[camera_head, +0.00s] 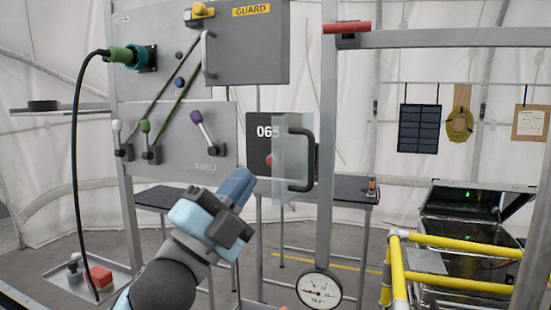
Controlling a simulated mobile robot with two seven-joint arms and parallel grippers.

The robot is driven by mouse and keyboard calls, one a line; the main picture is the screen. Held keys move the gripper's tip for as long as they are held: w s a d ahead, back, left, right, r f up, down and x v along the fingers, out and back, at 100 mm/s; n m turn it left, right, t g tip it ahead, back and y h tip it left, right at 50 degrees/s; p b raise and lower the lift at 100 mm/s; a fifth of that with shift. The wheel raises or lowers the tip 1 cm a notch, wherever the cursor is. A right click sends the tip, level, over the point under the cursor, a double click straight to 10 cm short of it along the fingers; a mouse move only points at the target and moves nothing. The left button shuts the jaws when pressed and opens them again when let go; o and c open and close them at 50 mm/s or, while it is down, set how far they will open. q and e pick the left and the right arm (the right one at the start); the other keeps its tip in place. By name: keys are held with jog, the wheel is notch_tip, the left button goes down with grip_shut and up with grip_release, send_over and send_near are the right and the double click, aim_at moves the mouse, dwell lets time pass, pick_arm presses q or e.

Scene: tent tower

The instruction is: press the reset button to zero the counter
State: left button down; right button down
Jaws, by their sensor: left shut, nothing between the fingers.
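The counter (257,131) is a black box at the middle of the picture, with white digits that begin "06"; the last digit is hard to read at the edge of a clear panel. A red button (268,161) shows below the digits, partly covered at its right. The clear panel (291,135) stands in front of the counter's right part and has a black handle (306,160). My left gripper (238,185), blue and dark grey, is shut and empty. In the picture it is just below and left of the counter; I cannot tell the gap in depth.
A grey panel with coloured levers (180,146) is left of the counter, below a guard box (247,50). A grey upright post (326,150) stands right of it. A round gauge (319,288) and yellow rails (397,275) are lower right.

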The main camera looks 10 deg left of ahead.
pick_arm(q)
jog(key=shift+w+d+r, duration=0.1)
jog(key=shift+w+d, duration=0.2)
jog(key=shift+w, duration=1)
jog(key=shift+w+d+r, duration=0.1)
jog(key=shift+w+d, duration=0.15)
jog(key=shift+w, duration=1.1)
jog(key=shift+w+d, duration=0.3)
jog(key=shift+w, duration=1)
jog(key=shift+w, duration=0.15)
jog(key=shift+w+d, duration=0.1)
jog(key=shift+w, duration=0.2)
jog(key=shift+w, duration=0.3)
jog(key=shift+s, duration=0.75)
jog(key=shift+s, duration=0.1)
